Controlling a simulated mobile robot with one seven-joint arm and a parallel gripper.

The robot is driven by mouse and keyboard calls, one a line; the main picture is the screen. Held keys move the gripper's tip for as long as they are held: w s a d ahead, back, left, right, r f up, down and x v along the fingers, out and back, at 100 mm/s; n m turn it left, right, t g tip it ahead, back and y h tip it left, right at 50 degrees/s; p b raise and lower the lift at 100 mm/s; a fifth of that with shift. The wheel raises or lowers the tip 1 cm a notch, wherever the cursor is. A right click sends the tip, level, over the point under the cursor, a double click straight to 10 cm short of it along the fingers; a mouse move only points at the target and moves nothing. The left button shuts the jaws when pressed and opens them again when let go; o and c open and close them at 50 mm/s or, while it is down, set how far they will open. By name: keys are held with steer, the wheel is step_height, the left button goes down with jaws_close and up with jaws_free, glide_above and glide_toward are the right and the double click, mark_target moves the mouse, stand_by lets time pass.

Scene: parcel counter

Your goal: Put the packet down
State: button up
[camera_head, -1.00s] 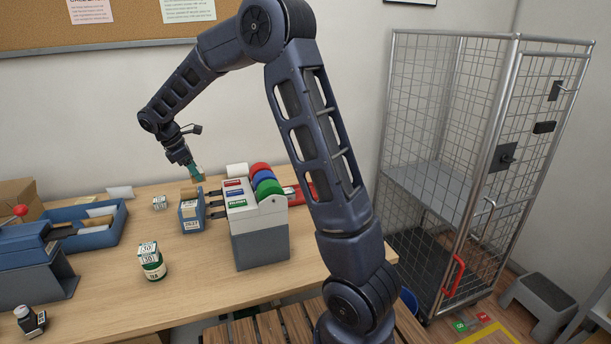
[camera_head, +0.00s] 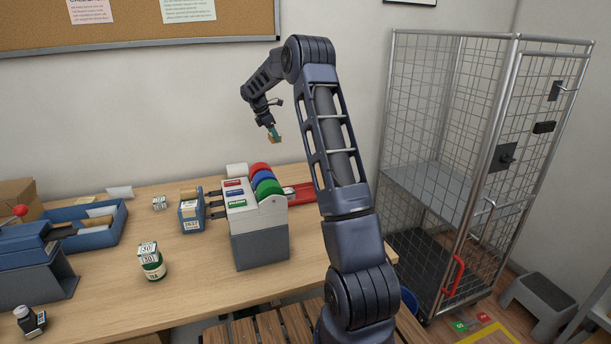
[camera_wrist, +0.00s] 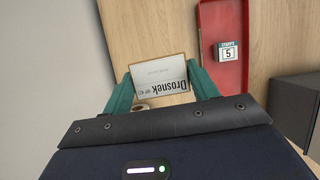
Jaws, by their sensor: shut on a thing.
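The packet (camera_wrist: 160,82) is a small brown carton with a white printed face reading "Drosnek". In the wrist view it sits between the two teal fingers of my gripper (camera_wrist: 162,76), which is shut on it. In the head view my gripper (camera_head: 272,130) holds the packet (camera_head: 276,139) in the air in front of the wall, above the back of the counter (camera_head: 190,285). Most of the packet is too small to make out there.
A grey dispenser with red, blue and green rolls (camera_head: 259,244) stands below my gripper. A red tray (camera_head: 298,193) lies behind it, also in the wrist view (camera_wrist: 212,65) with a "5" label. A blue box (camera_head: 191,217) and a labelled jar (camera_head: 152,264) stand left. Bare wood shows beside the tray.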

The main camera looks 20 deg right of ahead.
steer(key=w+d, duration=0.2)
steer(key=d, duration=0.6)
steer(key=w+d, duration=0.2)
steer(key=d, duration=0.5)
steer(key=f, duration=2)
steer(key=shift+s+d+f, duration=0.2)
steer(key=shift+d+f, duration=0.1)
steer(key=shift+d, duration=0.1)
steer(key=shift+f, duration=0.1)
steer(key=o, duration=1)
steer(key=shift+o, duration=0.2)
